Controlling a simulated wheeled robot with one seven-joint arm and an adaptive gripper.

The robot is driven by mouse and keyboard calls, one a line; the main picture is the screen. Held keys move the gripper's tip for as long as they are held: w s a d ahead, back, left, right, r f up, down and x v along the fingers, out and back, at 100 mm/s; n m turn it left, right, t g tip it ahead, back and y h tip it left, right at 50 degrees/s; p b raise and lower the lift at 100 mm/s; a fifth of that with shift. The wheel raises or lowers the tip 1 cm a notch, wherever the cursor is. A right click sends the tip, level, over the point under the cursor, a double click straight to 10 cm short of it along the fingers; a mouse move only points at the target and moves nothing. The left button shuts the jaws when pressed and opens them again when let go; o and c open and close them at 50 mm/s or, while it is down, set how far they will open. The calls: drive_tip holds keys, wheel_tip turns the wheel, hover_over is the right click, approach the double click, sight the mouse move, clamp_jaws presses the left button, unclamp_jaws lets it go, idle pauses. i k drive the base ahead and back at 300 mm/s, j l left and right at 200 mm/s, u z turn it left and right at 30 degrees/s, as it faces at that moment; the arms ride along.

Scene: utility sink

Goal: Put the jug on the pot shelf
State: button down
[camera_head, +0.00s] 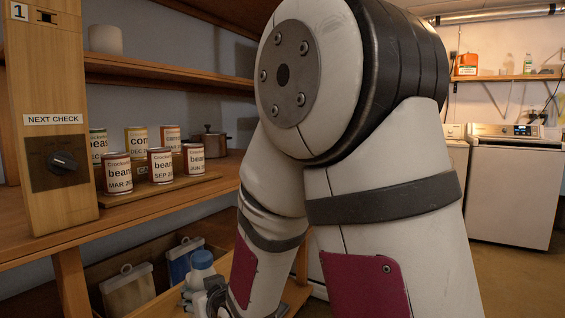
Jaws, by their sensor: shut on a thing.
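A white jug with a blue cap (202,268) is low in the view, left of my forearm. My gripper (212,292) is shut on it, its dark fingers at the jug's side; the arm and the bottom edge of the picture hide much of both. The wooden shelf that bears a dark pot (208,144) is the middle shelf (150,211), above and behind the jug. The jug is lower than this shelf's front edge. My arm hides the shelf's right end.
Several labelled cans (118,174) stand on a wooden board left of the pot. A post with a dial (60,163) stands at the shelf's left front. Two containers, one beige (128,292) and one blue (180,262), stand below. A washer (512,180) is far right.

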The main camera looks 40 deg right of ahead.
sight(228, 168)
drive_tip(key=i+l+z, duration=0.1)
drive_tip(key=z, duration=0.4)
drive_tip(key=i+z, duration=0.25)
drive_tip(key=z, duration=0.2)
drive_tip(key=i+z, duration=0.2)
drive_tip(key=z, duration=0.3)
drive_tip(key=i+l+z, duration=0.1)
drive_tip(key=i+z, duration=0.15)
drive_tip(key=i, duration=0.25)
drive_tip(key=i+l+u, duration=0.2)
drive_tip(key=u, duration=0.2)
drive_tip(key=i+l+u, duration=0.55)
drive_tip(key=u, duration=0.3)
